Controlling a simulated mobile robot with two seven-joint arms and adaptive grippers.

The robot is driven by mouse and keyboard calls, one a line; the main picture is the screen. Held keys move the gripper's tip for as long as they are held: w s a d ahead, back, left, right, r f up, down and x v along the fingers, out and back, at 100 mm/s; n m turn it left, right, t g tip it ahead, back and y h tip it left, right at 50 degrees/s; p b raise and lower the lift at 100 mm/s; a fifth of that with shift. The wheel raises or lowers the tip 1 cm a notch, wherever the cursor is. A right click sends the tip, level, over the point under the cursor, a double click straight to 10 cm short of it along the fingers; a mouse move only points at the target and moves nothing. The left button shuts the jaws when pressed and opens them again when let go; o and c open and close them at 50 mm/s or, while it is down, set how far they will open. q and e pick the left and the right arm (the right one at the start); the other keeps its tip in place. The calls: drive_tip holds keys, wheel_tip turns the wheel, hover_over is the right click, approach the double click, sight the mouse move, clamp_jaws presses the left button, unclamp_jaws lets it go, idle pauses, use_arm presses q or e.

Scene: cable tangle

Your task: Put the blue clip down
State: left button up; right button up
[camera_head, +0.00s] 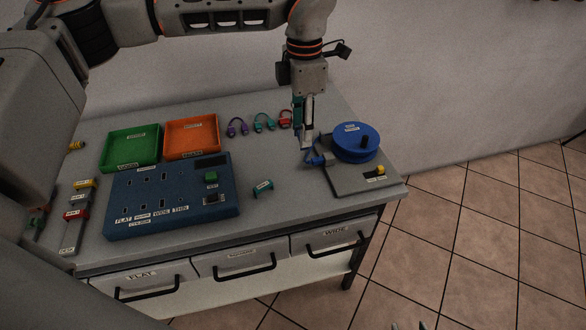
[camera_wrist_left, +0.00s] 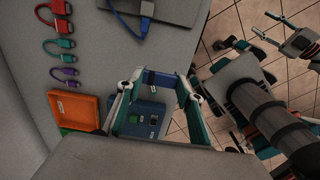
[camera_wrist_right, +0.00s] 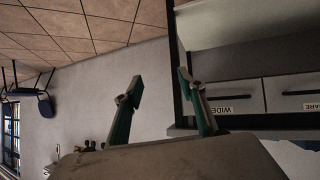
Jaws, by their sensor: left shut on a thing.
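My left gripper (camera_head: 306,140) points down over the back right of the table, just left of the blue cable reel. In the left wrist view, my left gripper (camera_wrist_left: 160,88) is shut on the blue clip (camera_wrist_left: 162,79), which spans between its fingertips. In the head view the clip is mostly hidden by the fingers, and I cannot tell whether it touches the table. My right gripper (camera_wrist_right: 160,85) is open and empty in the right wrist view, off the table's front; only its tips (camera_head: 409,326) show at the head view's bottom edge.
The blue reel (camera_head: 356,143) stands on a grey base, its blue plug (camera_head: 316,160) close by my left gripper. Purple, teal and red cables (camera_head: 264,122) lie behind. A teal clip (camera_head: 263,188) lies beside the blue socket panel (camera_head: 130,205). Green (camera_head: 131,163) and orange (camera_head: 193,153) trays stand left.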

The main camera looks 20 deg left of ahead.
use_arm(q)
wheel_tip(320, 180, down, 10)
drive_tip(key=shift+f, duration=2.6)
use_arm(e)
drive_tip(key=shift+w+r, duration=0.15)
drive_tip(key=shift+w, duration=0.15)
use_arm(q)
drive_tip(key=shift+f, duration=0.15)
drive_tip(key=o, duration=1)
drive_tip(key=shift+o, duration=0.6)
use_arm(e)
drive_tip(key=shift+r, duration=0.1)
drive_tip(key=shift+w, duration=0.1)
